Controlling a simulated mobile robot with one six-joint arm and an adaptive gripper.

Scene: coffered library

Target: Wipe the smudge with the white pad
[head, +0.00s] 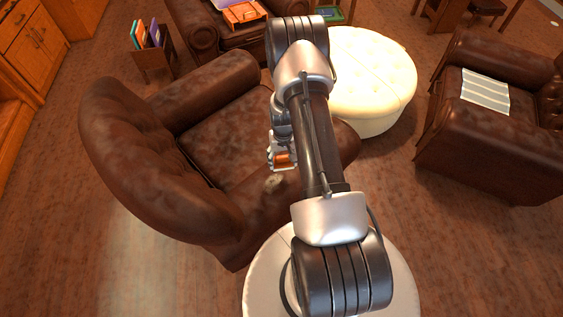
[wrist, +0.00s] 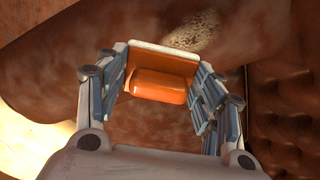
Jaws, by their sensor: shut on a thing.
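My gripper (head: 281,165) is shut on an orange block that carries the white pad. In the wrist view, my gripper (wrist: 165,85) has a finger on each side of the orange handle, and the white pad (wrist: 165,47) shows as a thin strip along the far edge. The smudge (wrist: 200,32) is a pale, speckled patch on brown leather just beyond the pad. In the head view the smudge (head: 273,182) is a small pale spot on the near arm of the brown armchair (head: 140,150). Whether the pad touches the leather, I cannot tell.
A round cream ottoman (head: 375,80) stands behind my arm. Another brown armchair (head: 500,140) with a striped cloth (head: 485,92) is at the right. A small book rack (head: 153,62) stands at the upper left. The floor at the lower left is clear.

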